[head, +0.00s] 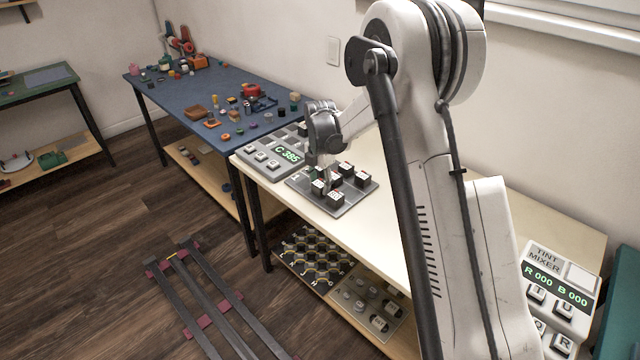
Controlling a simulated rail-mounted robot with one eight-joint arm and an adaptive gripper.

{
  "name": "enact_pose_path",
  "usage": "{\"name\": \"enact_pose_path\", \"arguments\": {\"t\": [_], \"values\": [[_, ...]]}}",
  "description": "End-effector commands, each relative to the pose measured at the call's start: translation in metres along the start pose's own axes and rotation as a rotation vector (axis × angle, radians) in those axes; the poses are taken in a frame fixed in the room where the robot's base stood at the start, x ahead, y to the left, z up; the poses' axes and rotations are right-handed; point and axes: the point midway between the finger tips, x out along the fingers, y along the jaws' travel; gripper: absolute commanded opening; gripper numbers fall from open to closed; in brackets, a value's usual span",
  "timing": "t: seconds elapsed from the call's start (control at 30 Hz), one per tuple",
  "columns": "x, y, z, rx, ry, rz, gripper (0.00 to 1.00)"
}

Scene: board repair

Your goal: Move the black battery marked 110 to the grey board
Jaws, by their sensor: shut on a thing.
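My gripper (326,184) points down over a grey board (349,207) on the cream table. It is shut on a small dark block that its fingers mostly hide. Several dark blocks with pale tops (336,198) stand on that board around the fingers. No marking 110 can be read at this size, so I cannot tell which block is the black battery. A second grey board (293,162) lies just to the left, with a green display reading "C 385" and several pale-topped blocks. I cannot tell whether the held block touches the board.
A tint mixer panel (556,284) stands at the table's right end. The blue table (200,92) behind left holds many small items. A shelf below holds a patterned board (314,252) and a grey tray (368,301). Floor rails (205,300) lie front left.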

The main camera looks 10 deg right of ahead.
Motion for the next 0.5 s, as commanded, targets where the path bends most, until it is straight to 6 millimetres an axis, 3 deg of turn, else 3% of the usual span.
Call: {"name": "enact_pose_path", "arguments": {"t": [0.43, 0.47, 0.5], "values": [[0.0062, 0.0000, 0.0000, 0.000, 0.000, 0.000, 0.04], [0.0060, 0.0000, 0.0000, 0.000, 0.000, 0.000, 0.36], [0.0057, 0.0000, 0.0000, 0.000, 0.000, 0.000, 0.41]]}}
